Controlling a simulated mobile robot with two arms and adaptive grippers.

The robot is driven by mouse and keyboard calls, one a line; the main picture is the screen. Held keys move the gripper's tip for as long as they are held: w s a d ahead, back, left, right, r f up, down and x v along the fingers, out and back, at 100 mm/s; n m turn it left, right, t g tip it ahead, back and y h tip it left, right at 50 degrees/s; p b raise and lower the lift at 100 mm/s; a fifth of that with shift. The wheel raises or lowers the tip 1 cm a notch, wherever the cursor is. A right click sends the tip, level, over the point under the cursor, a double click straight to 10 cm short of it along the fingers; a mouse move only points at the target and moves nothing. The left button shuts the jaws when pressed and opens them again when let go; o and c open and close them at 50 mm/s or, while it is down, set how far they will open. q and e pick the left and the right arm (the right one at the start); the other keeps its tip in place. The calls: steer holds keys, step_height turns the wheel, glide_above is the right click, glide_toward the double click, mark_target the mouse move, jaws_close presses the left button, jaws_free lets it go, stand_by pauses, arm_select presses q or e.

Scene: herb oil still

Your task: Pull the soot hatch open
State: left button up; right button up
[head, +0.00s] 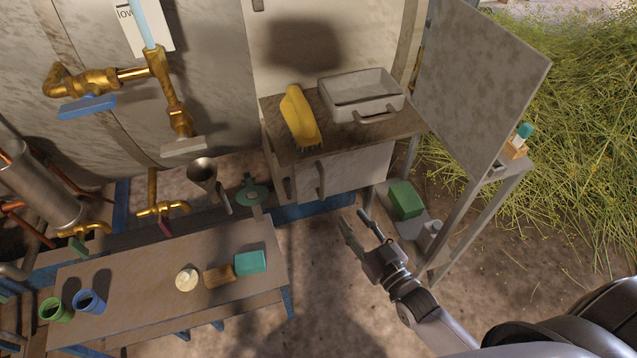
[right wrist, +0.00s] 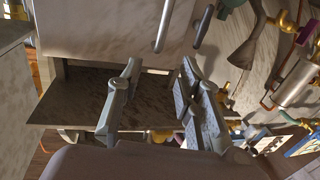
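The soot hatch is most likely the pale front panel (head: 355,172) of the low cabinet under the brown top. It carries a dark upright bar handle (head: 321,179) and looks closed. In the right wrist view the pale panel (right wrist: 95,28) and its bar handle (right wrist: 163,27) show at the top. My right gripper (head: 357,220) is open and empty, in front of and below the panel, apart from the handle. In the right wrist view my right gripper's fingers (right wrist: 160,78) are spread, with the handle beyond their tips. My left gripper is not in view.
A yellow brush (head: 299,116) and a grey metal tray (head: 361,94) sit on the brown top (head: 403,126). A tall grey panel (head: 478,75) on a frame stands right. A green box (head: 406,200) lies low beside the cabinet. A bench (head: 140,299) with cups stands left.

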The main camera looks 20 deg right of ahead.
glide_toward(324, 183)
steer(key=x, duration=0.9)
steer(key=shift+w, duration=0.3)
steer(key=shift+w+a, duration=0.15)
steer(key=shift+w, duration=0.35)
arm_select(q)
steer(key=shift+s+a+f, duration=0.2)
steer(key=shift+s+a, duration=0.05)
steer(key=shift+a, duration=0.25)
arm_select(e)
steer(key=shift+w, duration=0.1)
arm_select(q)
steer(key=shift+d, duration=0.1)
arm_select(e)
steer(key=shift+c, duration=0.4)
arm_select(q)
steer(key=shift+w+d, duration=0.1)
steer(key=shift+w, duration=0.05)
arm_select(e)
jaws_close()
